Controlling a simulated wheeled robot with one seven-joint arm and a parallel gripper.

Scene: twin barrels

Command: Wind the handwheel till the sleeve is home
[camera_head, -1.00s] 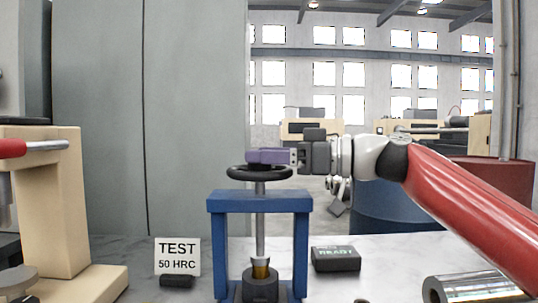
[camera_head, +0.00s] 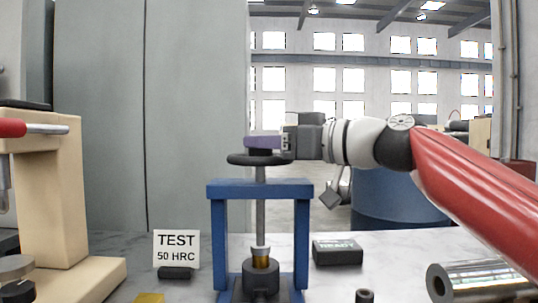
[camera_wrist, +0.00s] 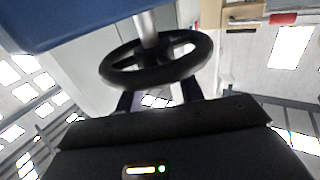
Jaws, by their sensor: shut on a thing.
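The black handwheel (camera_head: 240,160) tops a grey spindle (camera_head: 260,210) that runs down through the blue press frame (camera_head: 222,188). It also shows in the wrist view (camera_wrist: 150,76). At the spindle's foot is a pale collar over a brass-coloured sleeve (camera_head: 260,262). The sleeve's lower part is hidden in a dark round base (camera_head: 260,280); a short brass band shows above it. My gripper (camera_head: 262,143), with purple fingers, reaches in from the right and is shut on the handwheel at its top middle. The exact contact is hard to see.
A "TEST 50 HRC" sign (camera_head: 176,248) stands left of the frame and a black "READY" box (camera_head: 337,252) right of it. A beige machine (camera_head: 50,200) is at far left. A metal cylinder (camera_head: 480,280) lies at right. A yellow block (camera_head: 150,298) is in front.

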